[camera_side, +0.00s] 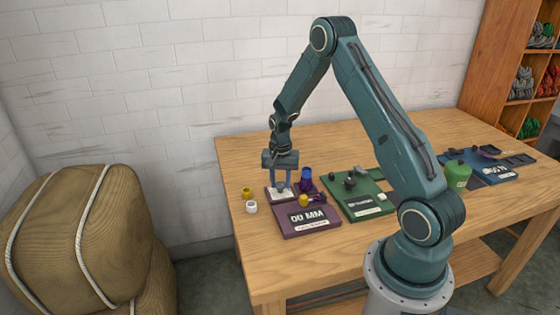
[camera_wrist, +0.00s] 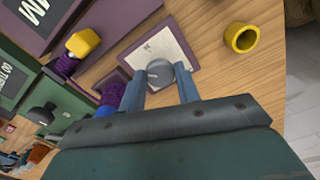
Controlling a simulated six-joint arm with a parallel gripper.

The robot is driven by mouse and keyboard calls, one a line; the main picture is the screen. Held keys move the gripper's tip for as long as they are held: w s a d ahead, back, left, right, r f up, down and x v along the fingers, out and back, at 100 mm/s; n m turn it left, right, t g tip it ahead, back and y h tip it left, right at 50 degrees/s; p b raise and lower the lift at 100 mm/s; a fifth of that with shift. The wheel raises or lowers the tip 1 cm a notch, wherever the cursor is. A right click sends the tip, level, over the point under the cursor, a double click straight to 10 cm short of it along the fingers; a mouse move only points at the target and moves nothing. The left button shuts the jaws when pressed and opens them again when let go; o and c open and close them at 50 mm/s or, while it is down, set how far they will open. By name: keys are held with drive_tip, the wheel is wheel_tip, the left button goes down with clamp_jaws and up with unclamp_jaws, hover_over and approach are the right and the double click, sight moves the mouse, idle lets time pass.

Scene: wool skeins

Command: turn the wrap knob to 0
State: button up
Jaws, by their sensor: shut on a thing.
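The wrap knob is a grey round knob (camera_wrist: 160,71) on a white dial plate (camera_wrist: 168,48) with fine markings too small to read. My gripper (camera_side: 279,188) points down over the plate (camera_side: 287,195) in the side view. In the wrist view its two fingers (camera_wrist: 160,82) stand on either side of the knob, shut on it. The knob's setting cannot be read, and the gripper hides the knob in the side view.
A yellow ring-like piece (camera_wrist: 241,37) and a white cup (camera_side: 251,207) stand left of the board. A blue-topped spool (camera_side: 306,174) and a yellow-capped part (camera_wrist: 82,42) are close by. A green board (camera_side: 357,205) lies to the right, with a green canister (camera_side: 458,174) beyond.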

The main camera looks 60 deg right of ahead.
drive_tip(key=n, duration=1.3)
drive_tip(key=shift+n, duration=0.4)
drive_tip(key=n, duration=1.3)
drive_tip(key=o, duration=1)
drive_tip(key=shift+c, duration=0.2)
drive_tip(key=shift+r, duration=0.15)
